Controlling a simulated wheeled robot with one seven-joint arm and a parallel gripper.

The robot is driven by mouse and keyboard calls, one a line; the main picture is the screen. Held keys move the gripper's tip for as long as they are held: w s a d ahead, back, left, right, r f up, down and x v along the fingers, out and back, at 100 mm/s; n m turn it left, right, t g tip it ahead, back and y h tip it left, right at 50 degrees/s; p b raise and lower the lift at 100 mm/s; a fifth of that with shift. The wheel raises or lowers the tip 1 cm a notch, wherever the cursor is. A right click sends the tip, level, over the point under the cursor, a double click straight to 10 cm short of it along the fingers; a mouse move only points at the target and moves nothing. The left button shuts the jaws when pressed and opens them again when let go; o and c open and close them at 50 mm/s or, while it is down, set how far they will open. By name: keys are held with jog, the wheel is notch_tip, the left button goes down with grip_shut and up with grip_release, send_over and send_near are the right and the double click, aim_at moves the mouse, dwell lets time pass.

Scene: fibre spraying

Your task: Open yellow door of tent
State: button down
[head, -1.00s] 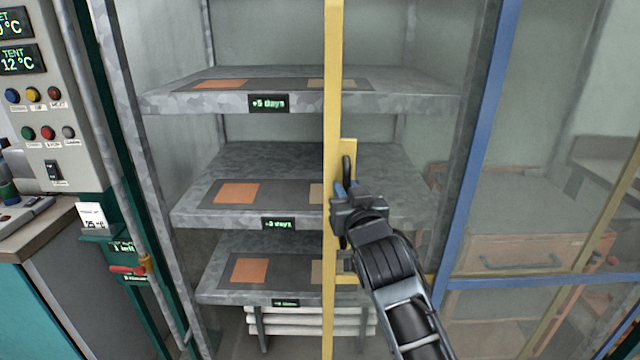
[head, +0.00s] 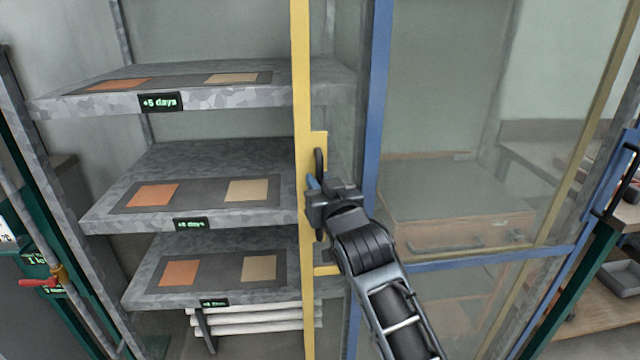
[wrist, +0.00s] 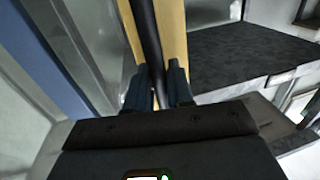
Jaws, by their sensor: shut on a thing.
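The yellow door (head: 303,90) of the tent is a clear sliding panel with a yellow frame. Its upright edge stands right of the shelf panels, and the left part of the tent front is open. My gripper (head: 318,190) is shut on the door's black handle (head: 319,165). In the wrist view, the fingers of my gripper (wrist: 158,88) close on both sides of the black handle (wrist: 148,40), in front of the yellow frame (wrist: 172,35). The fingertips are partly hidden by the handle in the head view.
Grey shelves (head: 200,155) with orange and beige panels stand inside the tent. A blue-framed door (head: 378,90) overlaps behind on the right. A red-handled valve (head: 40,282) is on a pipe at the left. A workbench (head: 620,270) stands at the far right.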

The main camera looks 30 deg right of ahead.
jog(key=c, duration=1.2)
grip_release()
jog(key=shift+o, duration=0.2)
jog(key=s+a+b, duration=0.1)
jog(key=s, duration=0.6)
jog(key=shift+s, duration=0.3)
